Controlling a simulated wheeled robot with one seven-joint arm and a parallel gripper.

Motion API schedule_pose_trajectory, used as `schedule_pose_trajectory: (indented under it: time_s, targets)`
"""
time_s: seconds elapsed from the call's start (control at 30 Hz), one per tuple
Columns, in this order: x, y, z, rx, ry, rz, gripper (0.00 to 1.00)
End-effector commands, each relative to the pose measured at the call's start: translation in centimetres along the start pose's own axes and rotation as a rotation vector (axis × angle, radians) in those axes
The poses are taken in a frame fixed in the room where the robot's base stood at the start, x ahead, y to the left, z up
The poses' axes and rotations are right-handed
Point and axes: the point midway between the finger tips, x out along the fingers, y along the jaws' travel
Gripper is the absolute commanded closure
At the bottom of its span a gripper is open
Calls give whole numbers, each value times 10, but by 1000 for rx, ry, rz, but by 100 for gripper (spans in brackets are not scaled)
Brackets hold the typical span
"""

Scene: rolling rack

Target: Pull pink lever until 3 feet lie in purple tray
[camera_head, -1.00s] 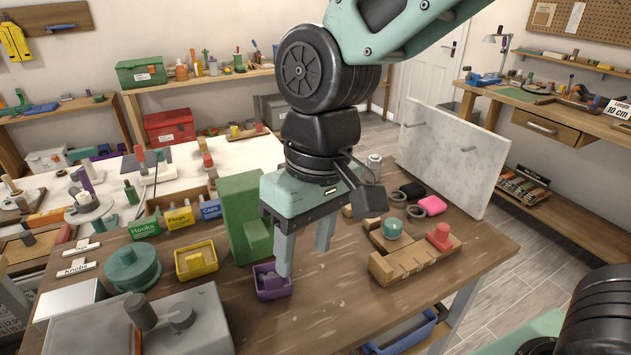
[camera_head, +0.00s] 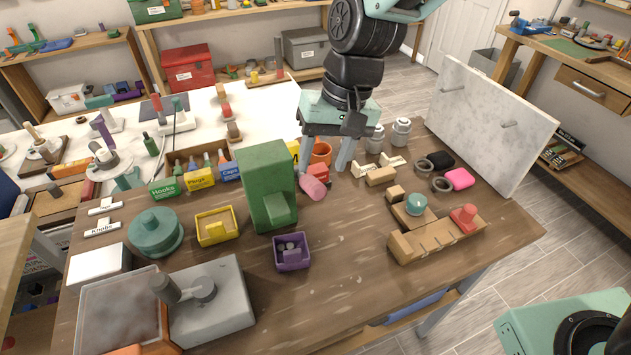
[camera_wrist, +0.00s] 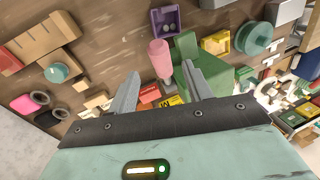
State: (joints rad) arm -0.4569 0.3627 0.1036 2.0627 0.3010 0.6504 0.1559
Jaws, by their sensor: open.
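My gripper (camera_head: 325,162) is open above and behind the lever. In the wrist view the pink lever (camera_wrist: 160,56) shows between and beyond the open fingers (camera_wrist: 160,72); I see no clear contact. The purple tray (camera_head: 292,266) stands on the table in front of the dispenser. Small grey feet (camera_head: 290,246) lie in it; two show in the wrist view (camera_wrist: 169,27), but the exact count is unclear.
A yellow tray (camera_head: 216,240) and a teal round container (camera_head: 155,232) stand left of the dispenser. A wooden block fixture (camera_head: 435,243) is on the right, with a white upright panel (camera_head: 490,115) behind. The front middle of the table is clear.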

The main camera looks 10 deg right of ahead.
Motion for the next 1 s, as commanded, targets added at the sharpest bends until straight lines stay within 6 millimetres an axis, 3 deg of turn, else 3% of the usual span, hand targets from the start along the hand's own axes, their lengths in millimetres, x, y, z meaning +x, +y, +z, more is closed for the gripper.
schedule_pose_trajectory:
  time_s: [0.2,0.4,0.8,1.0]
  targets:
    - [42,0,1,0,-4,1,50]
    - [66,0,1,-1,-2,1,50]
    - [74,0,0,-1,1,0,50]
    - [74,0,0,-1,1,0,100]
